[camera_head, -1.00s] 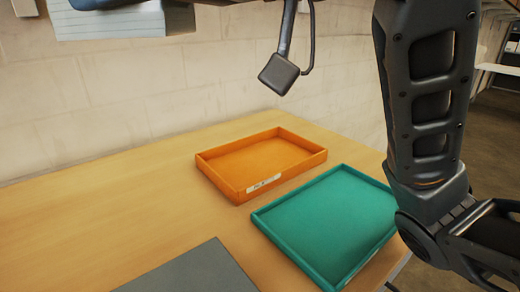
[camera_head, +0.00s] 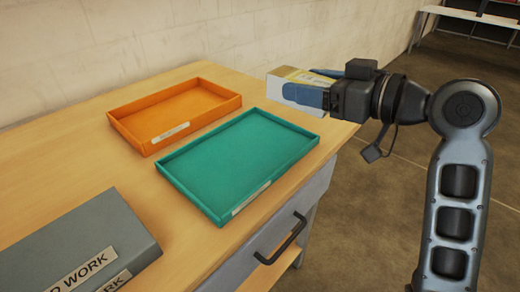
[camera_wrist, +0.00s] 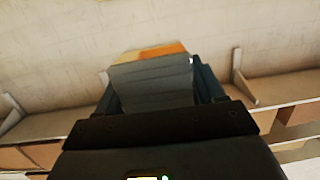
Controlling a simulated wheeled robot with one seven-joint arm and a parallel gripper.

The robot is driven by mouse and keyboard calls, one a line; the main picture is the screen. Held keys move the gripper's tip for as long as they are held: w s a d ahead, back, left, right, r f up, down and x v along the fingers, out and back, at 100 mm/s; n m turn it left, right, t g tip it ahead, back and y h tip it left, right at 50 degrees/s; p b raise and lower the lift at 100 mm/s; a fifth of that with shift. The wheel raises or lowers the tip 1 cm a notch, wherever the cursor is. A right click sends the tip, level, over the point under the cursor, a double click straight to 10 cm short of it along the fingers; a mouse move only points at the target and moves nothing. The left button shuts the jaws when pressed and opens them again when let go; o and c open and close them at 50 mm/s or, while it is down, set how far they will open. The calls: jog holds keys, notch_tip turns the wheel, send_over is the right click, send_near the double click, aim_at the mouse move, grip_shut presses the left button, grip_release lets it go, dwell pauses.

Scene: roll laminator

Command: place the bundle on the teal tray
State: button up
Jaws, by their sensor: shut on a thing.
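The teal tray (camera_head: 238,160) lies on the wooden table, empty, with a white label on its front edge. My gripper (camera_head: 315,92) is shut on the bundle (camera_head: 290,88), a pale block with a yellowish top, and holds it in the air to the right of the tray's far right corner in the head view. In the wrist view the bundle (camera_wrist: 152,82) shows grey layered edges and an orange-and-white far part between the fingers. The fingers partly hide it.
An empty orange tray (camera_head: 175,112) lies left of and behind the teal tray. A grey box (camera_head: 85,245) with a work label stands at the front left. The wooden tabletop (camera_head: 60,155) is bare at left. A drawer handle (camera_head: 282,240) sticks out below the table's edge.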

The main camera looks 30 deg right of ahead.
jog(key=shift+h, duration=0.3)
jog(key=shift+s+d+f, duration=1)
jog(key=shift+d+f, duration=0.2)
jog(key=shift+d, duration=0.05)
jog(key=shift+s+d+f, duration=0.1)
jog(key=shift+d+f, duration=0.1)
jog(key=shift+f, duration=0.1)
send_over(266, 156)
notch_tip(266, 156, down, 7)
jog(key=shift+s+p, duration=0.1)
jog(key=shift+p, duration=0.25)
jog(key=shift+f, duration=1.95)
jog(key=shift+f, duration=0.25)
jog(key=o, duration=1.3)
jog(key=shift+m, duration=0.3)
